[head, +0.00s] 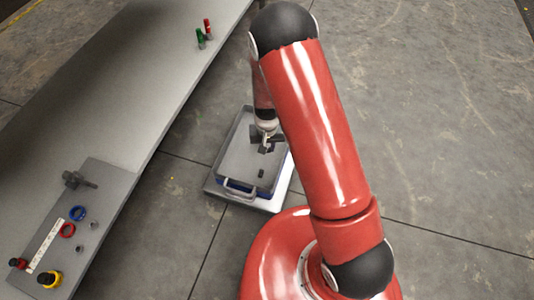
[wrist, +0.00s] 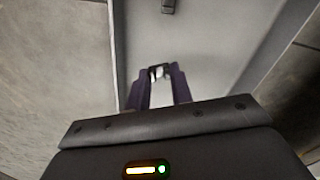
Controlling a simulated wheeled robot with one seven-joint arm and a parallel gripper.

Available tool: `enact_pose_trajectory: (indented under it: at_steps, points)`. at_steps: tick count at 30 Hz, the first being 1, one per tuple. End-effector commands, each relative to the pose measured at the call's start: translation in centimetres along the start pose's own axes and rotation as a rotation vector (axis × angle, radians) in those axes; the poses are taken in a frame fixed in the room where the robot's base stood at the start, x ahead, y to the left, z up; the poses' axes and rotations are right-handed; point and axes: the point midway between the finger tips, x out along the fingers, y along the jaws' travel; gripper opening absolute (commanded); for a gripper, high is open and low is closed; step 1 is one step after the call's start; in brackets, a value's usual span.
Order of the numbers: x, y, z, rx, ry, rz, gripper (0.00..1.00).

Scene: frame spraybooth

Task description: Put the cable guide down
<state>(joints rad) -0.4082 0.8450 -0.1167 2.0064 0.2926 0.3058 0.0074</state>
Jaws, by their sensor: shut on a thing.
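My gripper (head: 266,147) is over the grey tray (head: 222,160), pointing down into it. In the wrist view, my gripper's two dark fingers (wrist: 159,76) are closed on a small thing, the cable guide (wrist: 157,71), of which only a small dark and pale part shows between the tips. The fingers hide most of it, and in the head view I cannot make it out from the gripper. I cannot tell whether it touches the tray floor.
A small dark block (head: 261,173) lies in the tray near its front; it also shows in the wrist view (wrist: 168,6). The tray stands on a pale base (head: 275,203). A long grey bench (head: 110,110) on the left holds a board (head: 112,188) with rings and knobs, and red and green items (head: 201,38).

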Motion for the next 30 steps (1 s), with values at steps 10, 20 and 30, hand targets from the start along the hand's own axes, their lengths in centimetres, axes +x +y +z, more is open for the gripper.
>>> enact_pose_trajectory:
  at_steps: [10,20,30]
  points:
    - [4.2,0.0,0.1,-0.002,-0.003,0.0,0.01]
    - [4.6,0.0,0.0,-0.001,0.0,0.0,0.01]
    - [4.7,0.0,0.0,-0.001,0.0,0.0,0.44]
